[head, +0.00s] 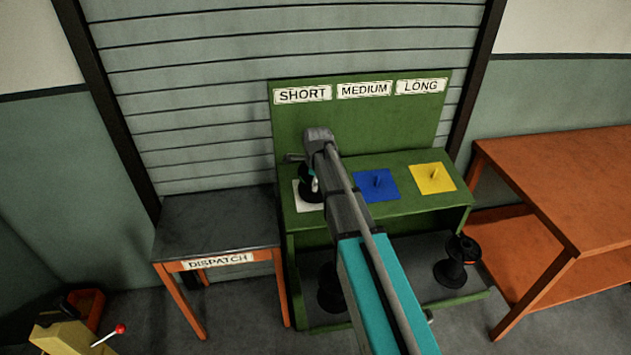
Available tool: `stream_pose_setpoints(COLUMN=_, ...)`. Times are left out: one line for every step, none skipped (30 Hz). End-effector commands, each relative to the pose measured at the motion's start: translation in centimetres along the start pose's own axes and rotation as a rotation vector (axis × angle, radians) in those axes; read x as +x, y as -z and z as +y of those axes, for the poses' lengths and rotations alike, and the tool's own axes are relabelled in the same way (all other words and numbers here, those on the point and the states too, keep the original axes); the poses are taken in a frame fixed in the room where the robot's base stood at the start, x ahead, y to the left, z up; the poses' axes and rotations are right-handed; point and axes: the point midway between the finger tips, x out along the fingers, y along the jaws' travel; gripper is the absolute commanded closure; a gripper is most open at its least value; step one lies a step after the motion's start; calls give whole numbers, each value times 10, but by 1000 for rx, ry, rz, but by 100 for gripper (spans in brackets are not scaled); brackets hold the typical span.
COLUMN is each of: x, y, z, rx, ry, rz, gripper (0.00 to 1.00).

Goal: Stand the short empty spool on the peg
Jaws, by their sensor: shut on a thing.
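A black spool (307,195) stands upright at the white square (312,206) below the SHORT sign (303,94). My gripper (315,184) is shut on this spool, and my arm hides part of both. The peg of the white square is hidden; I cannot tell whether the spool is around it or just above it. The blue square (364,192) below MEDIUM and the yellow square (422,179) below LONG each show a bare upright peg.
Two other black spools are on the green stand's lower shelf: one at the right (456,264), one partly behind my arm (329,290). A dispatch table (215,222) stands left, an orange table (565,180) right. A yellow thing with a red-knobbed lever (65,338) is at lower left.

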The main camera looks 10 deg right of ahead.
Motion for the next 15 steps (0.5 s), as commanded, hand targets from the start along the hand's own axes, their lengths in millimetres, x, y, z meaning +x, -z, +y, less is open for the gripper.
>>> stream_pose_setpoints(x=2, y=0, z=0, rx=0, ry=0, rz=0, gripper=89)
stream_pose_setpoints(x=2, y=0, z=0, rx=0, ry=0, rz=0, gripper=89)
stream_pose_setpoints(x=3, y=0, z=0, rx=0, ry=0, rz=0, gripper=89)
stream_pose_setpoints(x=4, y=0, z=0, rx=0, ry=0, rz=0, gripper=89)
stream_pose_setpoints(x=4, y=0, z=0, rx=0, ry=0, rz=0, gripper=89)
stream_pose_setpoints(x=5, y=0, z=0, rx=0, ry=0, rz=0, gripper=89)
stream_pose_setpoints(x=5, y=0, z=0, rx=0, ry=0, rz=0, gripper=89)
stream_pose_setpoints(x=6, y=0, z=0, rx=0, ry=0, rz=0, gripper=89)
stream_pose_setpoints(x=6, y=0, z=0, rx=0, ry=0, rz=0, gripper=89)
stream_pose_setpoints(x=7, y=0, z=0, rx=0, ry=0, rz=0, gripper=89)
stream_pose_setpoints(x=8, y=0, z=0, rx=0, ry=0, rz=0, gripper=89)
stream_pose_setpoints(x=8, y=0, z=0, rx=0, ry=0, rz=0, gripper=89)
stream_pose_setpoints(x=9, y=0, z=0, rx=0, ry=0, rz=0, gripper=89)
stream_pose_setpoints(x=9, y=0, z=0, rx=0, ry=0, rz=0, gripper=89)
stream_pose_setpoints(x=10, y=0, z=0, rx=0, ry=0, rz=0, gripper=89)
